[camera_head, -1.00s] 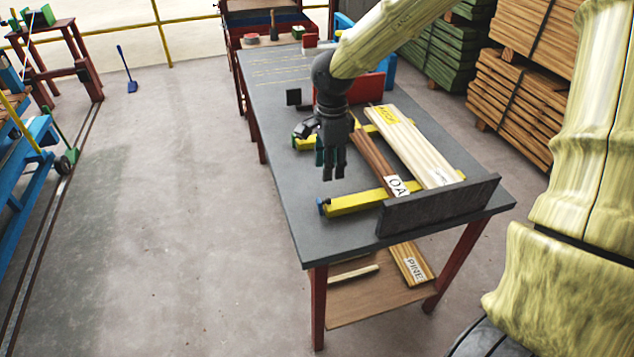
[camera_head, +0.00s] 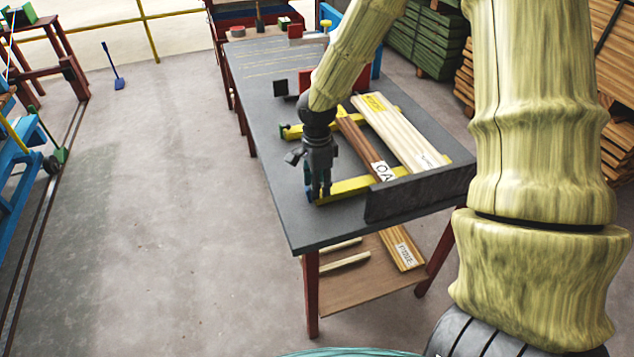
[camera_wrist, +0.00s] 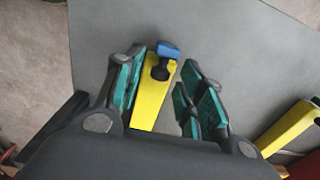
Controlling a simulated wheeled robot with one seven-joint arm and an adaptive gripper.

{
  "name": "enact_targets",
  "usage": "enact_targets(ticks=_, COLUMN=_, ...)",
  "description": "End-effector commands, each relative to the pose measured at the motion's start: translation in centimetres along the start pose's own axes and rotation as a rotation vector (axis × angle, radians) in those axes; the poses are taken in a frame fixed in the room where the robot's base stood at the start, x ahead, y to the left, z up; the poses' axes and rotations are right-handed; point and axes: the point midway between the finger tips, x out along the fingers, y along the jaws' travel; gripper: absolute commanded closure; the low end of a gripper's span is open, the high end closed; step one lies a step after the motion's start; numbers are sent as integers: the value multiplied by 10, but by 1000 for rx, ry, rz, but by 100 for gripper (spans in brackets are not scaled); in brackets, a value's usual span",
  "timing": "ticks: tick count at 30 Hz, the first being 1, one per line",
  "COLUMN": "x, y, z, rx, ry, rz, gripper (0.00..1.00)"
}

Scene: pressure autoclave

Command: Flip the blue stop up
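The blue stop (camera_wrist: 168,50) sits at the end of a yellow bar (camera_wrist: 153,98) in the wrist view. In the head view my gripper covers most of that end; the rest of the yellow bar (camera_head: 350,186) runs right from it across the grey table. My gripper (camera_head: 318,198) points down over the bar's left end. In the wrist view my gripper (camera_wrist: 163,84) is open, its teal-padded fingers on either side of the bar, with the stop between and just beyond the tips. I cannot tell whether the fingers touch the bar or stop.
The grey table (camera_head: 300,222) has a dark upright plate (camera_head: 420,192) on its near edge. A brown board (camera_head: 365,145) marked OA and a pale board (camera_head: 400,130) lie on the bars. A second yellow bar (camera_head: 298,131) lies farther back. The table's left side is mostly clear.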

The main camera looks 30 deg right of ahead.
Motion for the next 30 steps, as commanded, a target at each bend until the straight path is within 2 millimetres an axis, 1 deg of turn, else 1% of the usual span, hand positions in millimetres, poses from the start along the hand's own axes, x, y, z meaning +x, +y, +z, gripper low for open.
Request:
enact_targets(ticks=10, x=2, y=0, z=0, rx=0, ry=0, rz=-1, gripper=61)
enact_targets(ticks=11, x=2, y=0, z=0, rx=0, ry=0, rz=-1, gripper=65)
enact_targets(ticks=15, x=2, y=0, z=0, rx=0, ry=0, rz=-1, gripper=90)
enact_targets(ticks=17, x=2, y=0, z=0, rx=0, ry=0, rz=-1, gripper=100)
enact_targets(ticks=30, x=1, y=0, z=-2, rx=0, ry=-40, rz=1, gripper=100)
